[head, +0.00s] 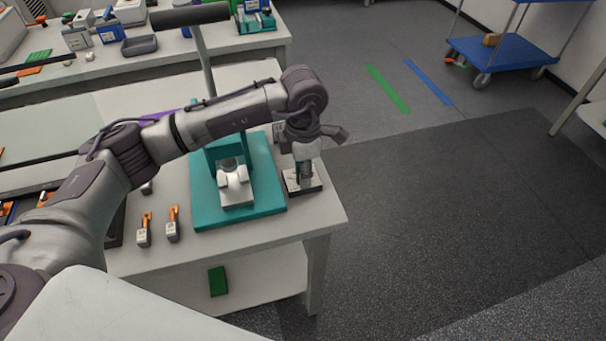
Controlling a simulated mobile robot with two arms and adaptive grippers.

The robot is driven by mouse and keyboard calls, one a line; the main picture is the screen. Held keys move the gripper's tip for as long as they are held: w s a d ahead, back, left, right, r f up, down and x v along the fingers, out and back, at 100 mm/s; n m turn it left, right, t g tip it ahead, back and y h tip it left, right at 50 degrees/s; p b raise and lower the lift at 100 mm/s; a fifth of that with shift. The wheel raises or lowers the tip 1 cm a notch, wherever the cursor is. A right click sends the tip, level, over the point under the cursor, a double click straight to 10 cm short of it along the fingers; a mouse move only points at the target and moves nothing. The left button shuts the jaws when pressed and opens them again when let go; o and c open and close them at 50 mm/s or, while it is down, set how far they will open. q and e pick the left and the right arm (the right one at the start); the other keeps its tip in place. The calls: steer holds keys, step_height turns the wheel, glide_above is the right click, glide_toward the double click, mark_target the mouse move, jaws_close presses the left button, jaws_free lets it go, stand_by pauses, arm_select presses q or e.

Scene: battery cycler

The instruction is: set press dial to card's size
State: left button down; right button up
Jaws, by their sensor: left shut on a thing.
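The teal press (262,198) stands near the right end of the white table, with a tall grey lever and a dark crossbar (190,15) on top. A small dark-edged block with a pale top (292,186) sits right of it, by the table's edge. My left gripper (304,178) points down onto this block and is shut on what appears to be the press dial. The fingers hide the dial, so its setting cannot be read. My right gripper is not in view.
A green block (218,281) lies on the lower shelf. A second bench with boxes and trays is behind. A blue cart (510,50) stands far right; the floor between is clear.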

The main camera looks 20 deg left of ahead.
arm_select(q)
steer(key=shift+n, duration=0.6)
steer(key=c, duration=0.9)
jaws_free()
steer(key=shift+o, duration=0.2)
step_height(320, 180, up, 12)
